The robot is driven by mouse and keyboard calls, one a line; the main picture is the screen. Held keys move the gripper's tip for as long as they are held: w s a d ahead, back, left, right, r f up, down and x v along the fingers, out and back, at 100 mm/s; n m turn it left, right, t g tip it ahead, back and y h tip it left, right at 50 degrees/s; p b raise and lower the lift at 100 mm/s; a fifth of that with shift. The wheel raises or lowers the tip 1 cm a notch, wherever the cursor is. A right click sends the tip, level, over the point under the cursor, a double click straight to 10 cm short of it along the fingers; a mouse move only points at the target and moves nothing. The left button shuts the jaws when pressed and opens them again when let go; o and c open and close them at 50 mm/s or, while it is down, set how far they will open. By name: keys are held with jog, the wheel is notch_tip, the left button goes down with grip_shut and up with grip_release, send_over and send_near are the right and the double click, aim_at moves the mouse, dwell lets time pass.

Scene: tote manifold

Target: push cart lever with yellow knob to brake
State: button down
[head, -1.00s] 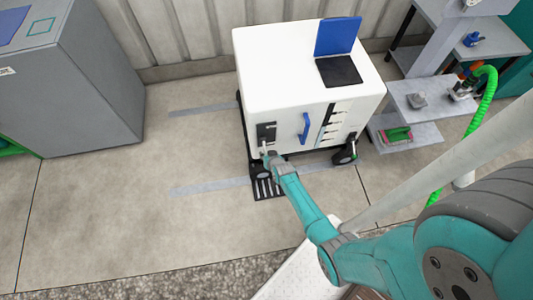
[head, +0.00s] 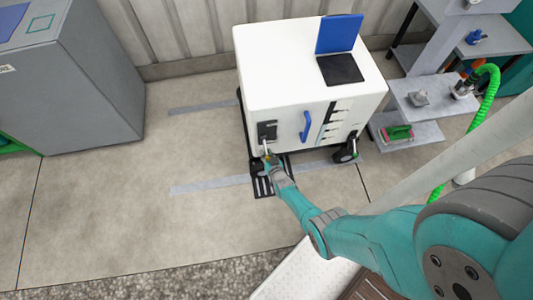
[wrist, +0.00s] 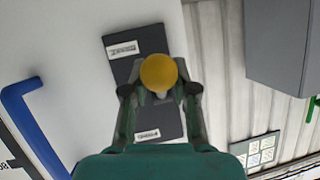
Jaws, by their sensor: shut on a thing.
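The white cart (head: 285,75) stands on the floor with a black lever plate (head: 267,130) on its front left. In the wrist view the plate (wrist: 140,42) carries two white labels, too blurred to read. The lever's yellow knob (wrist: 158,72) shows between my fingertips, in front of the plate between the labels. My gripper (wrist: 159,90) is shut on the knob; it also shows in the head view (head: 269,162), just below the plate. In the head view the lever slants down from the plate, and its lower end is partly hidden by my gripper.
A blue handle (head: 305,127) stands out just right of the plate, also seen in the wrist view (wrist: 30,125). A blue-lidded laptop (head: 339,35) sits on the cart. A grey cabinet (head: 75,85) is at left and shelves (head: 425,100) at right. Floor left of the cart is clear.

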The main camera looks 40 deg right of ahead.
jog(key=shift+s+a+f+t, duration=0.2)
jog(key=shift+f+t, duration=0.1)
jog(key=shift+f, duration=0.2)
dwell(0.4)
jog(key=c, duration=1.2)
grip_release()
jog(key=shift+d, duration=0.1)
jog(key=shift+o, duration=0.2)
jog(key=shift+w+r, duration=0.1)
jog(key=shift+w, duration=0.1)
jog(key=shift+s+r, duration=0.1)
jog(key=v, duration=1.1)
jog(key=shift+s+a, duration=0.25)
jog(key=shift+s, duration=0.1)
